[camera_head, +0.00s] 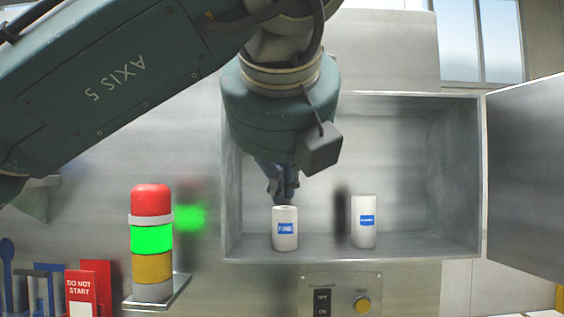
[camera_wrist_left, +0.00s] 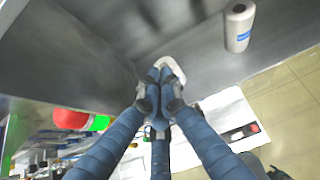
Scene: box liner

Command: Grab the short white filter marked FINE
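The short white filter with the blue FINE label (camera_head: 285,241) stands upright on the floor of the open metal cabinet. In the left wrist view only part of a white shape (camera_wrist_left: 175,66) shows behind the fingers, apparently this filter. My left gripper (camera_head: 284,194) points down at the filter's top, its fingertips at or just above it. In the left wrist view the blue fingers (camera_wrist_left: 159,88) converge closely, hiding most of the filter; whether they touch or grip it is unclear. My right gripper is not in view.
A taller white filter (camera_head: 364,231) with a blue label stands to the right in the cabinet (camera_head: 440,160); it also shows in the wrist view (camera_wrist_left: 239,23). The cabinet door (camera_head: 525,180) is open at right. A signal light (camera_head: 152,242) with its green section lit stands at left.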

